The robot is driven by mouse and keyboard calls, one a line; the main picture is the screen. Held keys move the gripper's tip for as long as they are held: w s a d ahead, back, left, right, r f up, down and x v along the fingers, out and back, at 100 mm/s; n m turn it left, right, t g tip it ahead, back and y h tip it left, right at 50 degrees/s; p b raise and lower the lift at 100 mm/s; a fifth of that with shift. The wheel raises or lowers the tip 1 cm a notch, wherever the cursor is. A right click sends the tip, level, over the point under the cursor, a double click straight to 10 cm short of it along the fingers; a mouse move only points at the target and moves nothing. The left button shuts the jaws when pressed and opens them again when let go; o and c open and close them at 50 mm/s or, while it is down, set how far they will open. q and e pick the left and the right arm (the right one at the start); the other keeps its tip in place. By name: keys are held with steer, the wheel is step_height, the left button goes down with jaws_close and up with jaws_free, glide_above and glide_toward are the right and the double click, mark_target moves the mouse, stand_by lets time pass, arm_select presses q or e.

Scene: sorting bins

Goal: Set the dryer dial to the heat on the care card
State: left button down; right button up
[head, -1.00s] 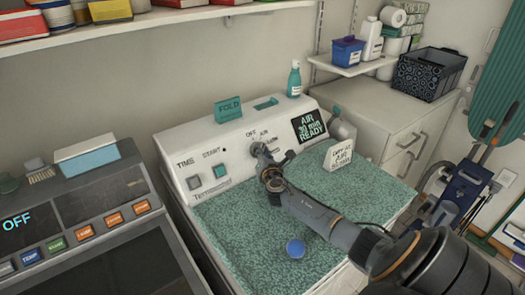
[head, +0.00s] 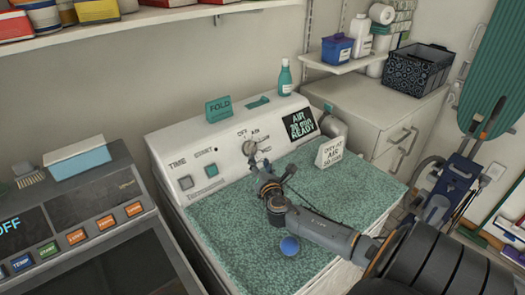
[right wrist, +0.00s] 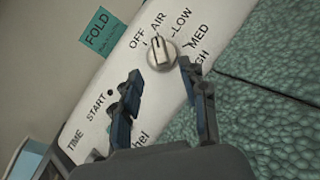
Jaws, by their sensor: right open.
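The dryer dial (head: 250,147) is a round silver knob on the white sloped panel. In the right wrist view the dial (right wrist: 161,53) has its pointer turned toward the AIR mark, between OFF and LOW. The dark display (head: 300,125) reads AIR, 30 min, READY. The care card (head: 330,150) is a white tented card on the dryer top, with AIR readable on it. My right gripper (head: 264,166) is open and empty, just in front of the dial and apart from it. Its fingertips (right wrist: 162,73) show below the dial. My left gripper is not in view.
A green FOLD sign (head: 218,109) and a teal bottle (head: 285,77) stand on the panel's top. A blue cup-like thing (head: 290,246) shows beside my arm over the green speckled top (head: 225,225). Another machine (head: 75,230) stands at the left.

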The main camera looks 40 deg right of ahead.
steer(key=shift+v, duration=1.85)
